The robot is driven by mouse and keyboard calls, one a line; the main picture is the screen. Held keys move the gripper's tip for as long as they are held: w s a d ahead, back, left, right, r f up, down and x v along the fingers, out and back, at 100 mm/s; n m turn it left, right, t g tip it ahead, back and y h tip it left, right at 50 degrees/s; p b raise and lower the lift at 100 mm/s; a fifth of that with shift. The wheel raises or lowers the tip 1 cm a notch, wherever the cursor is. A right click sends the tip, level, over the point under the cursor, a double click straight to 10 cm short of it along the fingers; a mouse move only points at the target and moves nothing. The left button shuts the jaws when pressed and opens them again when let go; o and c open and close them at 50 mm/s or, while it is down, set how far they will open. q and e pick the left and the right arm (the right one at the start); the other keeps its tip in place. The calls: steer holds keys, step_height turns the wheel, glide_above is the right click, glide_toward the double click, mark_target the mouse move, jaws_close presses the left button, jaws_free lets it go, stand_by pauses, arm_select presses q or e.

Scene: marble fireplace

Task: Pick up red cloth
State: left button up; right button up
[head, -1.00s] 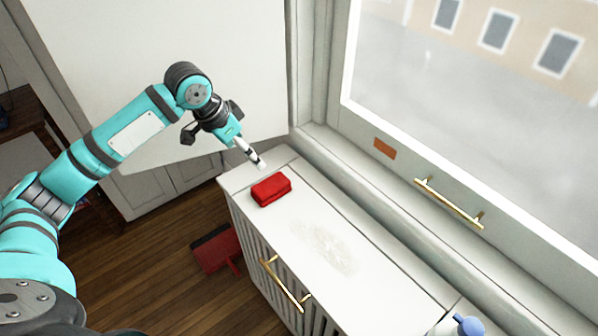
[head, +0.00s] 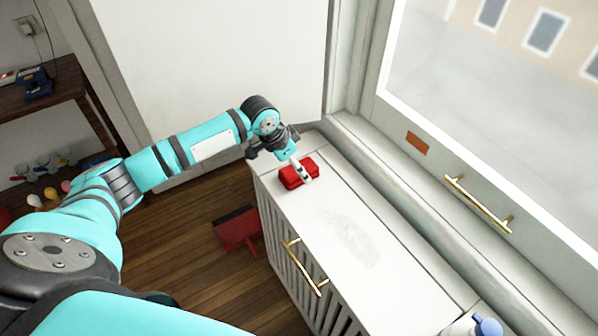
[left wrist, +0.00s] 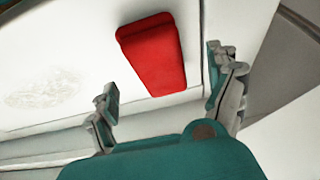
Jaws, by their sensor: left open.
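The red cloth (head: 290,178) is a folded red block lying on the white cabinet top (head: 325,208), near its far end. In the left wrist view the red cloth (left wrist: 153,52) lies ahead of the fingertips, between their two lines. My left gripper (head: 304,176) is over the cloth in the head view and covers part of its right side. In the left wrist view my left gripper (left wrist: 160,92) is open, its fingers apart with nothing between them. I cannot tell the exact height above the cloth. My right gripper is not in view.
A faint stain (head: 355,240) marks the cabinet top. A window with a brass handle (head: 478,204) runs along the right. A blue-topped bottle (head: 486,326) stands at the near right. A red dustpan-like object (head: 238,230) is on the floor.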

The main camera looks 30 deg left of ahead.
arm_select(q)
steer(key=shift+x, duration=1.45)
steer(key=shift+s, duration=0.1)
steer(key=c, duration=1.2)
